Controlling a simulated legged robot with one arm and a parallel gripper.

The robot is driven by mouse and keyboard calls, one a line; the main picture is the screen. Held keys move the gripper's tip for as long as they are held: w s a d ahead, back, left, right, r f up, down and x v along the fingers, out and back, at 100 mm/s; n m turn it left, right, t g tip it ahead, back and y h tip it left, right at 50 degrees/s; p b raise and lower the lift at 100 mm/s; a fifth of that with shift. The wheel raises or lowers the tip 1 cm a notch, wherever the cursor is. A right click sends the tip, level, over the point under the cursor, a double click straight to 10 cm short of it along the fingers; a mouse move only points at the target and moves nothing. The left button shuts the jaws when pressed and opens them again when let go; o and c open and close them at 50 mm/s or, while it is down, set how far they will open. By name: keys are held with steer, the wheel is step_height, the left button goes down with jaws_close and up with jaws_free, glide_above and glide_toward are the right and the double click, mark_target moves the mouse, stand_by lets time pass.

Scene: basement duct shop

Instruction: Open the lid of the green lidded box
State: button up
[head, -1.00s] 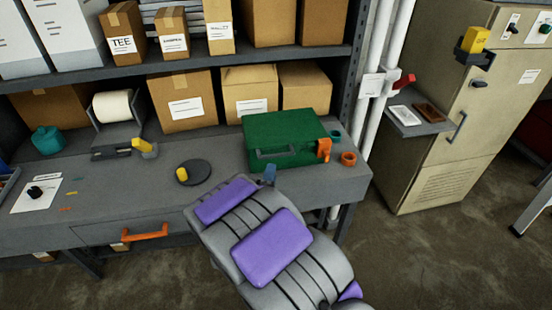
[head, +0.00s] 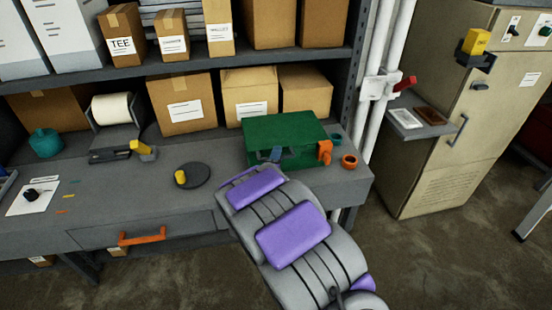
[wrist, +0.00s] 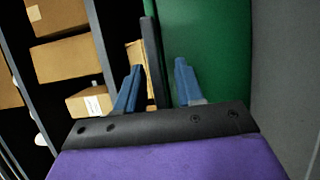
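The green lidded box (head: 285,132) stands on the workbench with its lid down. Its orange latch (head: 325,152) shows on the right side of the front. My gripper (head: 272,155) is at the front of the box, near the dark handle, which it partly hides in the head view. In the wrist view, the two blue fingers of my gripper (wrist: 157,78) are spread apart. A dark bar, apparently the box handle (wrist: 151,50), shows between them in the picture, with the green box surface (wrist: 215,50) at right. I cannot tell whether the fingers touch the handle.
On the grey workbench (head: 110,215), a dark disc with a yellow knob (head: 181,177) lies left of the box and an orange ring (head: 349,161) lies right of it. Cardboard boxes (head: 180,100) stand behind. White pipes (head: 382,75) rise at right.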

jaws_close()
steer(key=shift+f, duration=0.1)
stand_by(0.3)
steer(key=shift+r+p, duration=0.35)
steer(key=shift+p, duration=0.25)
steer(key=shift+r, duration=0.1)
